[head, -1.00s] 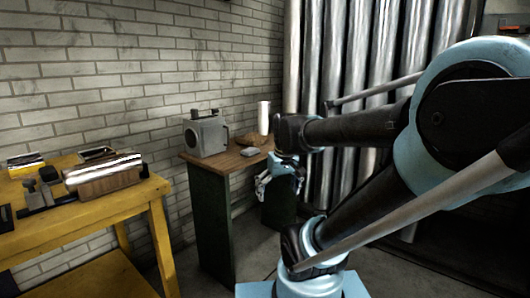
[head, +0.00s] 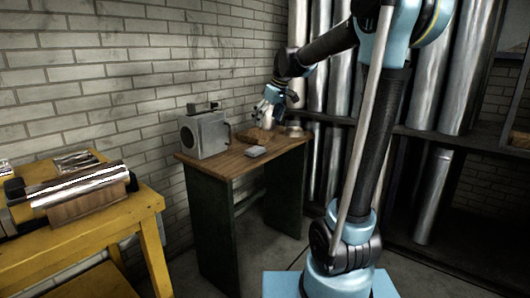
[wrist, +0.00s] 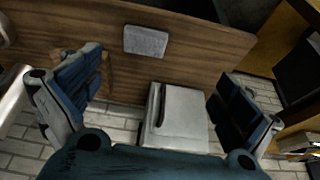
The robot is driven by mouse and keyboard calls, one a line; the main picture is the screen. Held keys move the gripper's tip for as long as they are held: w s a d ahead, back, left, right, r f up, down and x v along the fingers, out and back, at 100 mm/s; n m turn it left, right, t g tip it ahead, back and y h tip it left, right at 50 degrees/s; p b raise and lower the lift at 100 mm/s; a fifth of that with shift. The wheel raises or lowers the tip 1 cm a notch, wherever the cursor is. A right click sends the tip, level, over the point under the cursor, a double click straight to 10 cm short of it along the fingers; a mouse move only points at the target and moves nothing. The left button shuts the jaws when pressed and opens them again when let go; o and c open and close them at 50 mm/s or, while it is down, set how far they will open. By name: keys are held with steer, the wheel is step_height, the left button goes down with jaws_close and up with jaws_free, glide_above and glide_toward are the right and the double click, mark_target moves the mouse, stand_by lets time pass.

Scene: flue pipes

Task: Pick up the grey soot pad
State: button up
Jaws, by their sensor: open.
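The grey soot pad (head: 255,151) is a small flat grey block lying near the front edge of the wooden tabletop (head: 228,163). It also shows whole in the wrist view (wrist: 145,41), ahead of and between the fingers, apart from both. My gripper (head: 267,106) is over the back part of the tabletop, above and behind the pad in the head view. Its two blue fingers (wrist: 160,85) are spread wide in the wrist view with nothing held.
A grey metal box (head: 204,134) stands left of the pad. A brown lump (head: 258,136) and a round metal tin (head: 294,131) are behind it. A yellow bench (head: 110,215) carries a metal pipe at left. Tall flue pipes (head: 440,80) stand at right.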

steer(key=w, duration=0.3)
glide_toward(256, 149)
steer(key=x, duration=0.9)
steer(key=shift+s+f, duration=0.15)
steer(key=shift+c, duration=0.5)
steer(key=c, duration=0.9)
